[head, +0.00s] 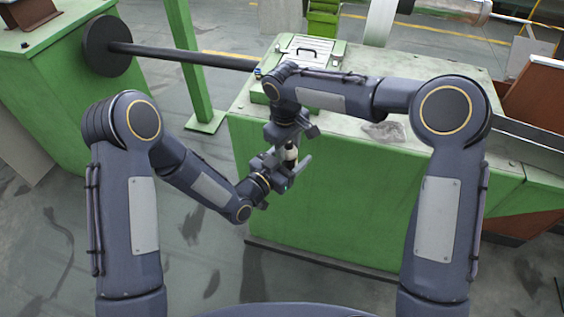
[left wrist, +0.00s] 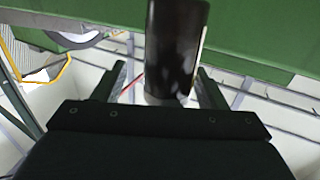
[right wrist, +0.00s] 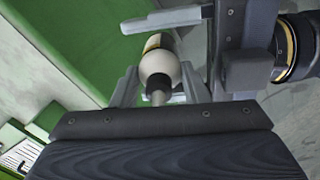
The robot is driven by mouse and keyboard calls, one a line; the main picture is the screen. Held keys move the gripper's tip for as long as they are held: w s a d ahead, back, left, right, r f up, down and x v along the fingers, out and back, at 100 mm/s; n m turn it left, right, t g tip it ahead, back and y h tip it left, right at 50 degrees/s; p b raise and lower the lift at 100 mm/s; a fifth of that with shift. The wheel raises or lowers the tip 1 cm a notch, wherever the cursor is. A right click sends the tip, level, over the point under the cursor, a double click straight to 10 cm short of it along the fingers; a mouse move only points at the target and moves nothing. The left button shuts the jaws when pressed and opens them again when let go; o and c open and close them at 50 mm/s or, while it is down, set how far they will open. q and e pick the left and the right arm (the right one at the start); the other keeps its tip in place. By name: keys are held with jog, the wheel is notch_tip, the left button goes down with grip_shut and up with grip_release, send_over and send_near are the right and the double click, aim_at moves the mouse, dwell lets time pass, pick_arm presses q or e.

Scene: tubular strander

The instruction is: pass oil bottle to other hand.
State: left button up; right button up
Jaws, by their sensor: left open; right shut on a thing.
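The oil bottle (head: 291,154) is held in the air between my two grippers, in front of the green machine's side. In the right wrist view the bottle (right wrist: 159,66) is pale with a dark nozzle pointing towards the camera, and my right gripper (right wrist: 157,88) is shut on it. My left gripper (head: 287,166) is open beside the bottle, below the right one. In the left wrist view a dark part of the bottle (left wrist: 177,45) stands between the open fingers (left wrist: 165,85). Whether those fingers touch it cannot be told. The bottle is mostly hidden in the head view.
The green machine bench (head: 350,190) with a pale top stands just behind the grippers. A dark shaft (head: 185,56) runs from a disc at the left. Open floor (head: 200,255) lies below my left arm.

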pick_arm(q)
jog(key=shift+w+d, duration=0.15)
jog(key=shift+d, duration=0.1)
jog(key=c, duration=1.2)
jog(key=shift+o, duration=0.2)
pick_arm(e)
jog(key=o, duration=1.2)
jog(key=shift+a, duration=0.1)
jog(key=shift+c, duration=0.2)
jog(key=shift+r, duration=0.15)
